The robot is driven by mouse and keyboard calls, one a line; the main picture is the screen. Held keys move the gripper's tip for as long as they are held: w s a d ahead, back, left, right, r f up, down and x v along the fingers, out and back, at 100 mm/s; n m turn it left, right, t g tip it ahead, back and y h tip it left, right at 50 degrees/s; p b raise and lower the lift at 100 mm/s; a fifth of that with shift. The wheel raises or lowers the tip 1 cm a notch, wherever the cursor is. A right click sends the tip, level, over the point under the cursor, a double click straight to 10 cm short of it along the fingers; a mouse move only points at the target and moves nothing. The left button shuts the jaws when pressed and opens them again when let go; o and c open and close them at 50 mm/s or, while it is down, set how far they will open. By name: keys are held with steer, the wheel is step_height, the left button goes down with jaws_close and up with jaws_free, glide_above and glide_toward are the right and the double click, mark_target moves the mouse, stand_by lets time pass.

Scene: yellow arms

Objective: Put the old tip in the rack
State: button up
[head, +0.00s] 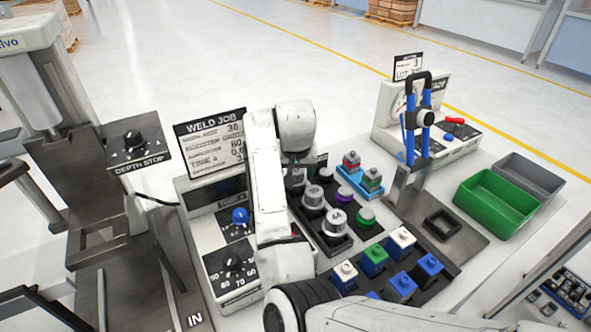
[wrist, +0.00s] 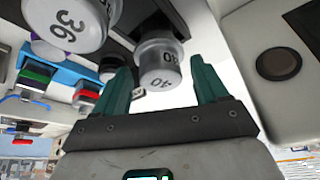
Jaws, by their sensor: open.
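My gripper (wrist: 162,82) is open, its two teal fingers on either side of a grey cylinder (wrist: 158,56) with numbers that look like 30 and 40. I cannot tell whether they touch it. In the head view my arm hides most of the gripper. A black rack (head: 338,248) holds several silver cylinders there, one marked 34 (head: 335,222). Small blue trays (head: 347,178) behind it hold pieces with red and green tops. I cannot tell which piece is the old tip.
Another black holder (head: 428,282) with blue, green and white blocks stands in front. A blue-handled press (head: 418,120), a green bin (head: 503,205) and a grey bin (head: 535,175) are right. The weld panel (head: 210,145) and control box (head: 230,265) stand left.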

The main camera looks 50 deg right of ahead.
steer(key=shift+s+a+r, duration=0.1)
steer(key=shift+r, duration=0.4)
steer(key=v, duration=1.1)
